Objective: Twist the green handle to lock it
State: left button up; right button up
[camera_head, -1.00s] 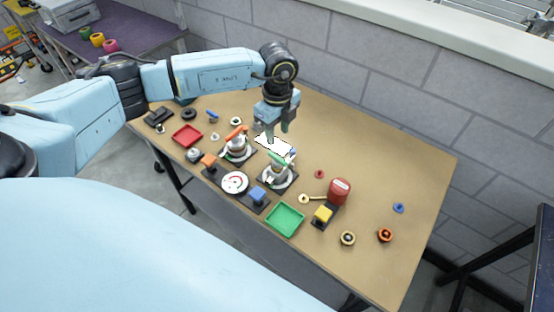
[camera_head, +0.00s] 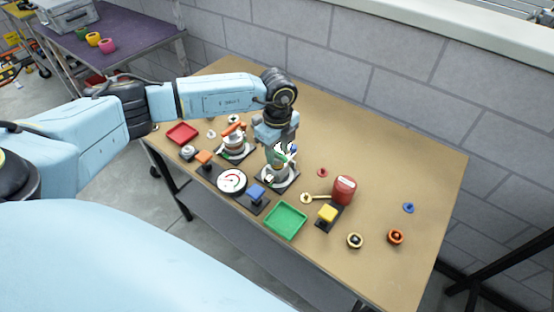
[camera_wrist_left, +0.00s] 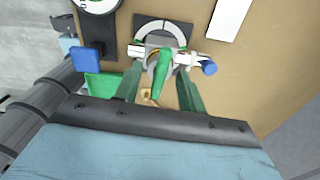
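The green handle (camera_wrist_left: 163,72) sits on top of a silver valve fitting (camera_wrist_left: 160,42) on a dark base plate. In the head view the fitting (camera_head: 280,173) stands near the middle of the table, and the handle is largely hidden by my left gripper (camera_head: 280,150). In the left wrist view my left gripper (camera_wrist_left: 160,92) has its two green fingers apart, one on each side of the handle. Gaps show between the handle and both fingers, so it is open. My right gripper is in neither view.
An orange-handled fitting (camera_head: 235,142) stands close on the left. A round gauge (camera_head: 232,180), blue block (camera_head: 257,193), green tray (camera_head: 286,220), yellow block (camera_head: 327,213) and red cylinder (camera_head: 343,188) lie nearby. The table's right part is mostly clear.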

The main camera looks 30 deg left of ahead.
pick_arm(q)
jog(key=c, duration=0.7)
jog(key=m, duration=0.4)
jog(key=shift+m+b, duration=0.3)
jog(key=m+b, duration=0.1)
jog(key=m, duration=0.3)
jog(key=shift+m, duration=0.3)
jog(key=m+b, duration=0.1)
jog(key=m, duration=0.4)
jog(key=shift+m, duration=0.4)
jog(key=m+b, duration=0.2)
jog(key=m, duration=0.3)
jog(key=shift+m, duration=0.3)
jog(key=o, duration=0.6)
